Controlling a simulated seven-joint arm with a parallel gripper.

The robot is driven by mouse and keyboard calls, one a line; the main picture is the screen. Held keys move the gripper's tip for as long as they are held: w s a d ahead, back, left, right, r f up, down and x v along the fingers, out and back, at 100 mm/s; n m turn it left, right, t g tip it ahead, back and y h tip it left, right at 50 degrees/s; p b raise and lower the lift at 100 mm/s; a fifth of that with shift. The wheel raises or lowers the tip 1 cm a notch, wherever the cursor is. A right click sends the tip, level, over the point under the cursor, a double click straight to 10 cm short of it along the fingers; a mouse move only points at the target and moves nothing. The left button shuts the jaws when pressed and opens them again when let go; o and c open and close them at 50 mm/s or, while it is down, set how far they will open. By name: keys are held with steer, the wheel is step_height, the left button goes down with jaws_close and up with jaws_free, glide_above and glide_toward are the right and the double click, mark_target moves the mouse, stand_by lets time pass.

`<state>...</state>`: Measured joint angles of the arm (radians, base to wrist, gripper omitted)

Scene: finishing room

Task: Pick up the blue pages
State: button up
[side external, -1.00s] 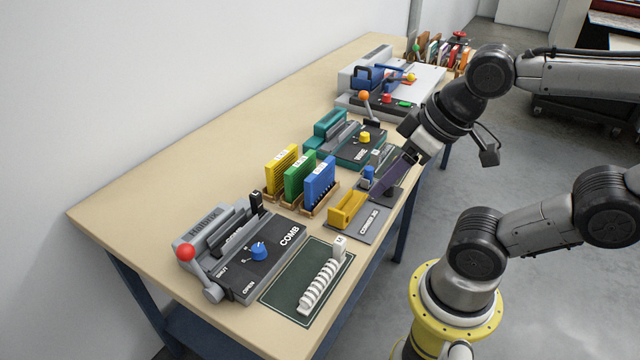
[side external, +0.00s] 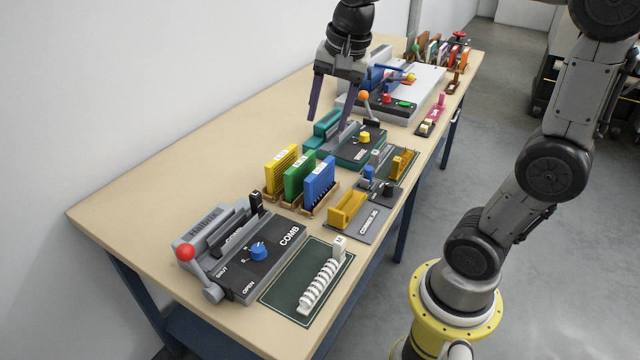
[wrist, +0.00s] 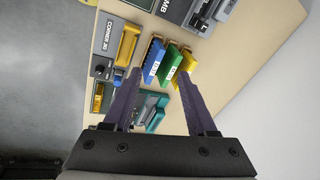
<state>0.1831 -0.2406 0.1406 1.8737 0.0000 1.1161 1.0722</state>
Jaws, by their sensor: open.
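The blue pages (side external: 319,181) stand upright in a wooden rack at the middle of the table, at the right end of a row with green pages (side external: 299,176) and yellow pages (side external: 281,168). In the wrist view the blue pages (wrist: 153,62) lie ahead of the fingers, left of the green pages (wrist: 168,61). My gripper (side external: 328,122) is open and empty, with its dark purple fingers pointing down above the teal machine, behind the row of pages and apart from them. It also shows in the wrist view (wrist: 158,92).
A grey comb machine (side external: 240,250) with a red knob stands in front of the rack. A yellow-topped corner tool (side external: 347,208) stands right of the blue pages. The teal machine (side external: 345,145) is behind. The table's left side (side external: 190,165) is clear.

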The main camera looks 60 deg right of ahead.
steer(key=w+d+f+m+g, duration=0.1)
steer(key=w+d+f+m, duration=0.2)
steer(key=w+d+f, duration=0.15)
steer(key=g, duration=0.2)
glide_above(320, 168)
step_height(320, 168, down, 5)
steer(key=shift+m+y, duration=0.3)
steer(key=f, duration=0.7)
steer(key=shift+s+d+f, duration=0.1)
steer(key=shift+s+f, duration=0.1)
steer(key=shift+w+f, duration=0.2)
steer(key=shift+f, duration=2.7)
jaws_close()
